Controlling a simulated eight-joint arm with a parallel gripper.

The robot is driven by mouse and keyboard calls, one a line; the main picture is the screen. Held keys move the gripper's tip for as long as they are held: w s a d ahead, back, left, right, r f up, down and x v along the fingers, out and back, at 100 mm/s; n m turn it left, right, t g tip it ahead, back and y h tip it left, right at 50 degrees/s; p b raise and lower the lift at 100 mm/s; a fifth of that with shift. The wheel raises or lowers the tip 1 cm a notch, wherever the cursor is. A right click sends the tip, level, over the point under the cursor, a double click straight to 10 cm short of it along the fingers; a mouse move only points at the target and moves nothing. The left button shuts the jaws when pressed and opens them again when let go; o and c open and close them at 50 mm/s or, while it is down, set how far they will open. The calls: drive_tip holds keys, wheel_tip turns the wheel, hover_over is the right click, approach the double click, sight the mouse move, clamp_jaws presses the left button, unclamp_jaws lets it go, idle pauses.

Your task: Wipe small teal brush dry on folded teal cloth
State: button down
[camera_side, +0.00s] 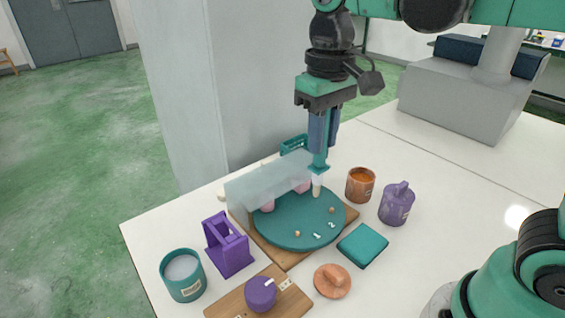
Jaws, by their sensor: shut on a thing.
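The folded teal cloth (363,246) lies flat on the white table, just right of the round teal tray. My gripper (321,148) points down above the back right part of the tray, with its blue fingers shut on the small teal brush (318,167). The brush hangs upright with its pale tip lowest, over or close to the tray; I cannot tell whether the tip touches anything. The brush is apart from the cloth, which sits nearer the camera and to the right.
The round teal tray (285,240) rests on a wooden board, with a translucent panel (262,180) at its back left. An orange-filled cup (360,184) and a purple jug (396,205) stand right. A terracotta lid (332,281), purple stand (228,245) and teal pot (183,276) sit in front.

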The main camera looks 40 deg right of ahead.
drive_tip(key=s+d+f, duration=0.6)
drive_tip(key=s+f, duration=0.1)
drive_tip(key=f, duration=0.1)
drive_tip(key=shift+f, duration=0.6)
idle(1.4)
drive_tip(key=shift+a, duration=0.2)
drive_tip(key=shift+a, duration=0.55)
idle(1.4)
drive_tip(key=shift+d, duration=0.1)
drive_tip(key=shift+d, duration=1.25)
